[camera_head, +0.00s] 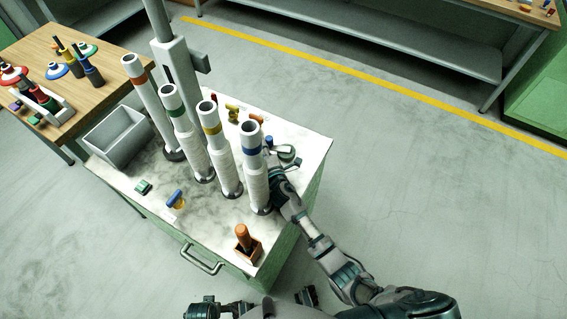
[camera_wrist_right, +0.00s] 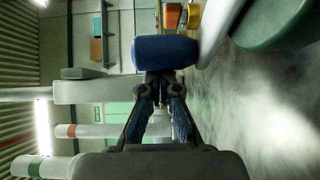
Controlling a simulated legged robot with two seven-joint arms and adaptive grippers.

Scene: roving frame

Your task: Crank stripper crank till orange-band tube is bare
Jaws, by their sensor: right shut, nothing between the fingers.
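The orange-band tube (camera_head: 145,85) stands upright at the left end of a row on the cabinet top; its lower part is partly hidden by the green-band tube (camera_head: 186,130). The yellow-band tube (camera_head: 220,150) and blue-band tube (camera_head: 254,170) stand to the right. A crank with a green round hub (camera_head: 286,152), pale arm and blue handle (camera_wrist_right: 165,52) is behind the blue-band tube. My right gripper (camera_wrist_right: 160,78) is shut and empty, its tips close to the blue handle; contact is unclear. My left gripper (camera_head: 202,309) is at the bottom edge, its fingers unclear.
A wooden table (camera_head: 30,55) with coloured parts stands at left. The floor at right is clear.

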